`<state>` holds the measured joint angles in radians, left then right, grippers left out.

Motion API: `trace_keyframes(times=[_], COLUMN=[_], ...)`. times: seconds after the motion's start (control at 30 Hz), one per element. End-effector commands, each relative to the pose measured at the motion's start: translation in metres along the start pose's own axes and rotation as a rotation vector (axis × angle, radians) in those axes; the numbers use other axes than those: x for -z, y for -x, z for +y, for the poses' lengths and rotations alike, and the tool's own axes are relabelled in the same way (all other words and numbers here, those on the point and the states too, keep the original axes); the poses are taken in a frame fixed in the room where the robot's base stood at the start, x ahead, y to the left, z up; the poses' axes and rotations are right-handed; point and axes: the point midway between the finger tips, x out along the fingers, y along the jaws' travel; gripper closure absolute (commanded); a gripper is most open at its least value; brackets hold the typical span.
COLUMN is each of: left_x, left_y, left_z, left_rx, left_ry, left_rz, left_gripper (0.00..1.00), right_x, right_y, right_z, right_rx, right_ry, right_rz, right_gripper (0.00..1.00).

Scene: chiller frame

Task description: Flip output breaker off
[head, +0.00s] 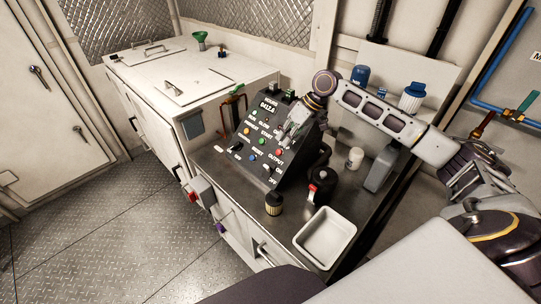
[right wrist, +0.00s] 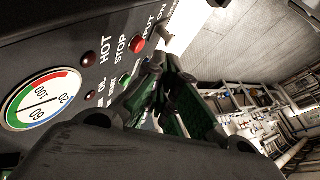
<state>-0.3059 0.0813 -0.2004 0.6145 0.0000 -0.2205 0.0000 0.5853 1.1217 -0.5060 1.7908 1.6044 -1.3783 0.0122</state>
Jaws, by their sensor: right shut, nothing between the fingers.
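The black sloped control panel (head: 258,146) stands on the metal counter, with labels, small lights and buttons on its face. The OUTPUT label and the ON and OFF marks of the output breaker (head: 272,171) are at its lower right; the lever position is too small to tell. My right gripper (head: 285,141) is shut and empty, in front of the upper right part of the panel, above the OUTPUT label. In the right wrist view the panel (right wrist: 70,55) shows a round gauge and a red STOP button, with the gripper fingers (right wrist: 172,95) beside them. My left gripper is out of view.
A black container with a red part (head: 320,186), a grey jug (head: 381,170) and a white tray (head: 325,235) stand right of the panel. A small dark jar (head: 273,204) stands near the front edge. A white chest (head: 190,80) is at left. The floor at left is clear.

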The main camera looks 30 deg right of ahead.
Motion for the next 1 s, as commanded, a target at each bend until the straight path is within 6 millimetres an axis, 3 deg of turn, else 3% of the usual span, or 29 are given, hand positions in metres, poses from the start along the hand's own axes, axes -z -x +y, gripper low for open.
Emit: trace_keyframes(times=[0.37,1.0], left_x=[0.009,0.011], left_y=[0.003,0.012], left_z=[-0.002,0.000], left_rx=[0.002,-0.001], left_ry=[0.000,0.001], left_rz=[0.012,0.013], left_gripper=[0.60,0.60], right_x=[0.000,0.000], right_y=[-0.017,-0.091], right_z=[-0.001,0.000], right_rx=[0.002,0.000], right_ry=[0.000,0.000], right_rz=[-0.002,0.000], right_gripper=[1.00,1.00])
